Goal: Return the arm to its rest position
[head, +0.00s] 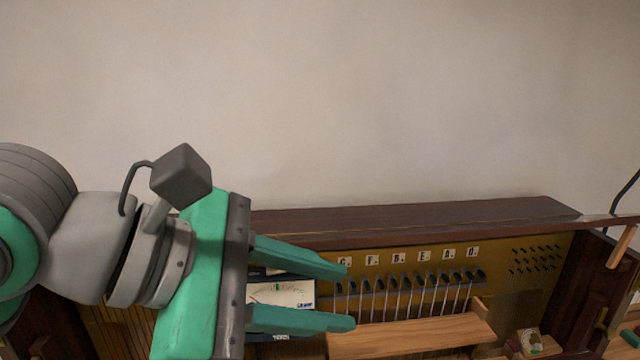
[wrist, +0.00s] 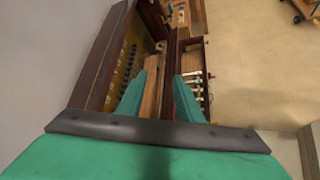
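My gripper (head: 350,297) is at the lower left of the head view, pointing right, with its two green fingers apart and nothing between them. It also shows in the wrist view (wrist: 166,68), open above the piano. The piano (head: 420,213) is a dark wooden upright body with a gold inner panel. A row of dark-headed hammers or levers stands below several letter tiles (head: 397,256). In the head view my gripper hides the left part of the piano.
A wooden board (head: 410,335) lies in front of the hammers. A picture card (head: 282,294) shows between my fingers, behind them. Small objects (head: 530,342) sit at the lower right. A plain wall (head: 400,100) rises behind the piano. Open floor (wrist: 255,70) lies right in the wrist view.

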